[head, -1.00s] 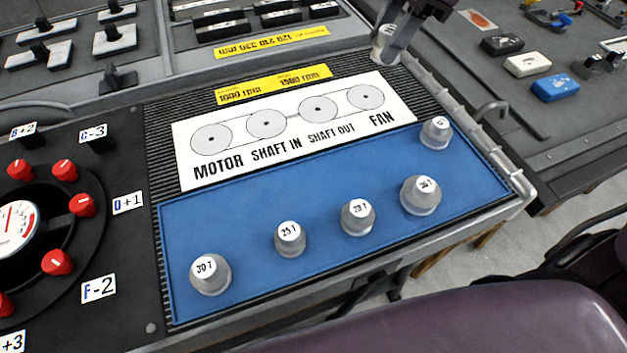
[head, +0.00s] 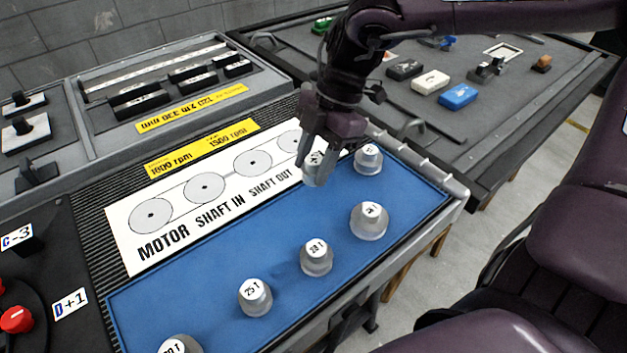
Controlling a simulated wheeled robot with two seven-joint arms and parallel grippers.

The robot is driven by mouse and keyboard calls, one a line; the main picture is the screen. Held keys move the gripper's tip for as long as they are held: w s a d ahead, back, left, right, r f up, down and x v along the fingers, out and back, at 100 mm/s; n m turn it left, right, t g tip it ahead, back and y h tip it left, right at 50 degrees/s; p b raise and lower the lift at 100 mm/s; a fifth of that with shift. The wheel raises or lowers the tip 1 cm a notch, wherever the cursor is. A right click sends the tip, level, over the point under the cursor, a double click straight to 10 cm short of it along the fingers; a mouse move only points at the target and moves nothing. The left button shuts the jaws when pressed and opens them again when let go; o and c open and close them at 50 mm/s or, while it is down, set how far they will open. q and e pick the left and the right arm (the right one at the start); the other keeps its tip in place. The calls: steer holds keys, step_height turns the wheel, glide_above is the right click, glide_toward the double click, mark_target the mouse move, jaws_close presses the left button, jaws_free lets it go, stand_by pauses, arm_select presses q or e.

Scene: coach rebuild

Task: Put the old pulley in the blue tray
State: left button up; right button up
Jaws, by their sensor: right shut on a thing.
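My right gripper (head: 325,155) is shut on the old pulley (head: 313,172), a small grey pulley with a white label on top. The fingers partly cover it. It appears over the back right part of the blue tray (head: 205,265), by the edge of the white chart; I cannot tell whether its base touches the tray. Several other pulleys stand upright in the tray: one at the back right (head: 368,159), then a larger one (head: 369,221), one marked 28 T (head: 317,257), one marked 25 T (head: 255,297) and one cut off at the bottom edge (head: 180,346). My left gripper is not in view.
The white chart (head: 150,240) with drawn circles lies behind the tray. A metal rail (head: 420,172) runs along the bench's right end. A side bench holds black, white (head: 430,81) and blue (head: 457,96) blocks. The tray's strip between chart and pulley row is clear.

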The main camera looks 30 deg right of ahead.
mark_target(314, 196)
step_height(314, 196, down, 5)
steer(key=shift+r, duration=0.2)
arm_select(q)
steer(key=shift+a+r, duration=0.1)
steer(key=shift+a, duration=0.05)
steer(key=shift+b, duration=0.3)
arm_select(e)
steer(key=shift+f, duration=0.15)
steer(key=o, duration=1)
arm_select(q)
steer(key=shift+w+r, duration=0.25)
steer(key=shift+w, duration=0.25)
